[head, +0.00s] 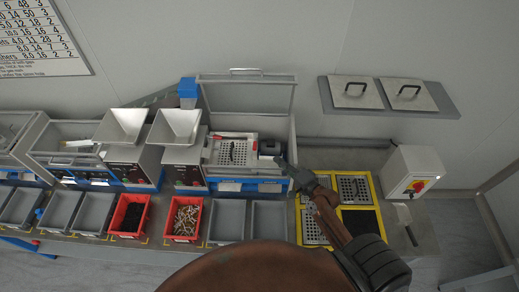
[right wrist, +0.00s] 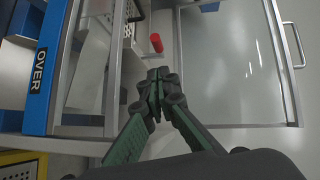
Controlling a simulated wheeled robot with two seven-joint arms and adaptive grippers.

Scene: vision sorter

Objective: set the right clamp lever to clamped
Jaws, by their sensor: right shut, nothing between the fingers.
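The right clamp lever shows as a red grip (right wrist: 155,42) in the right wrist view, inside the open station. In the head view it is a small red spot (head: 255,146) to the right of the perforated plate (head: 225,153). Its exact angle is hard to tell. My right gripper (head: 283,161) reaches in from the right over the station's right wall. In the right wrist view the gripper's fingertips (right wrist: 158,76) are together and empty, a short gap from the red grip. My left gripper is not in view.
The station's clear lid (head: 250,97) stands open at the back. Two funnel hoppers (head: 125,125) stand to the left. Grey and red bins (head: 184,219) line the front. Yellow-edged trays (head: 353,188) and a white switch box (head: 413,170) are to the right.

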